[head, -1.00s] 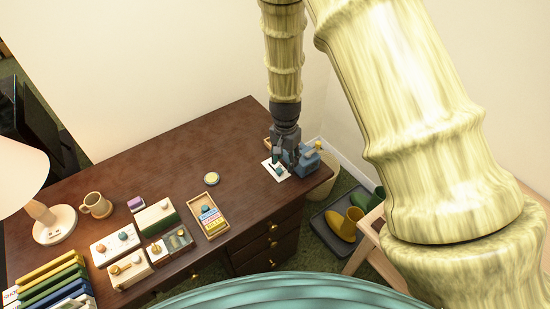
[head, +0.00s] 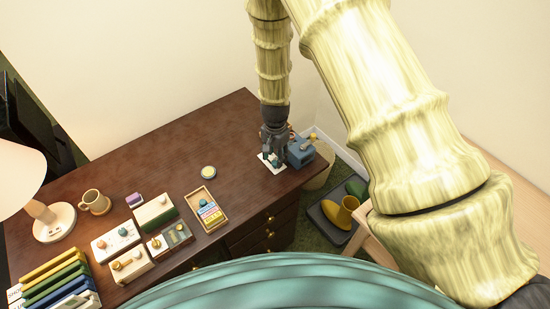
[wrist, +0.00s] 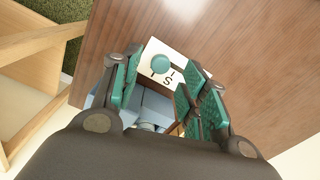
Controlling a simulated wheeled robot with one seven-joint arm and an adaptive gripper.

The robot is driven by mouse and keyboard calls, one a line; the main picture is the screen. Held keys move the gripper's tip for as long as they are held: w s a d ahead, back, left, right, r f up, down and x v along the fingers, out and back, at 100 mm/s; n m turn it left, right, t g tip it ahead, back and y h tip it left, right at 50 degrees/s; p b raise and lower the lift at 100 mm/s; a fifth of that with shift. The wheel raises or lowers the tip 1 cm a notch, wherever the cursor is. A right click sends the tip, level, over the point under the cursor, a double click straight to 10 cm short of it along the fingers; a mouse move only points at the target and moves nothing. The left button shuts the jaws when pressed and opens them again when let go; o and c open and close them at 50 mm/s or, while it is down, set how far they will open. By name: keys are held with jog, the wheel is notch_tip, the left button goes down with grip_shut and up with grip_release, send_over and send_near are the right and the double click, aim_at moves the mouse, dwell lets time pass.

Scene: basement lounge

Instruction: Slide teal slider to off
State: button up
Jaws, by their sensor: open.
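A round teal knob (wrist: 160,63) stands on a white lettered card (wrist: 178,52) in the wrist view, ahead of my fingertips. My gripper (wrist: 163,92) is open, with one finger on each side and nothing held between them. In the head view my gripper (head: 273,150) points down over the white card (head: 264,158) at the desk's right end.
A blue box (head: 300,153) stands right beside my gripper at the desk's edge. A mug (head: 95,203) and lamp (head: 53,222) stand far left. The desk (head: 150,150) middle is clear.

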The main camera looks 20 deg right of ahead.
aim_at(275, 165)
jog(key=shift+f, duration=1.35)
grip_shut()
